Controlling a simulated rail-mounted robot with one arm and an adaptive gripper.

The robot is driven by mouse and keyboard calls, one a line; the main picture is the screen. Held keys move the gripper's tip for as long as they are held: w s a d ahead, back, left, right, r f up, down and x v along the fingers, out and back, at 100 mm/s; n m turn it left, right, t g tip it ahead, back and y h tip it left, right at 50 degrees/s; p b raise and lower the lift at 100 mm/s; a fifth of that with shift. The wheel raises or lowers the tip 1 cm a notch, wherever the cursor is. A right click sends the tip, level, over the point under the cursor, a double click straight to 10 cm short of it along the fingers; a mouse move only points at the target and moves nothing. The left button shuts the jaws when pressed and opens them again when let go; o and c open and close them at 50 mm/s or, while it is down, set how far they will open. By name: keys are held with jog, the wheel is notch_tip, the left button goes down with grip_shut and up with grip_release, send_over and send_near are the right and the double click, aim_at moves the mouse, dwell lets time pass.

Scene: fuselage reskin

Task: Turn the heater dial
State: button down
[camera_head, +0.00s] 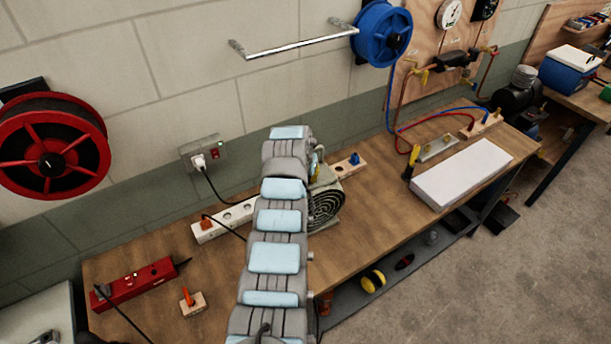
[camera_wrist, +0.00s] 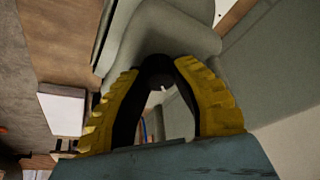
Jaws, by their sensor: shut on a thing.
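The heater (camera_head: 324,207) is a beige-grey box with a round dark grille. It stands on the wooden workbench, partly hidden behind my arm in the head view. Its pale body (camera_wrist: 165,30) fills the top middle of the wrist view. My gripper (camera_wrist: 160,72) has yellow fingers with dark inner pads. The fingertips come together on a small dark round dial (camera_wrist: 158,69) against the heater body. In the head view the dial and most of the gripper are hidden; only a bit of yellow shows above the heater.
A white power strip (camera_head: 225,222) lies left of the heater, with a wall socket (camera_head: 204,155) behind. A wooden block with a blue part (camera_head: 346,167) sits just right of it. A white slab (camera_head: 462,173) lies farther right. The front left bench holds a red tool (camera_head: 140,284).

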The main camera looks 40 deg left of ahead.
jog(key=n, duration=0.1)
jog(key=n+y+b, duration=0.1)
jog(key=n+b, duration=0.1)
jog(key=n, duration=0.1)
jog(key=shift+w+d+f+g, duration=0.1)
jog(key=shift+d+f+g, duration=0.05)
jog(key=shift+f+g, duration=0.15)
jog(key=n+g+y+b, duration=0.1)
jog(key=n+b, duration=0.2)
jog(key=shift+r, duration=0.1)
jog(key=shift+r+n+b, duration=0.1)
jog(key=shift+n+b, duration=0.4)
jog(key=c, duration=1.1)
grip_release()
jog(key=shift+r, duration=0.15)
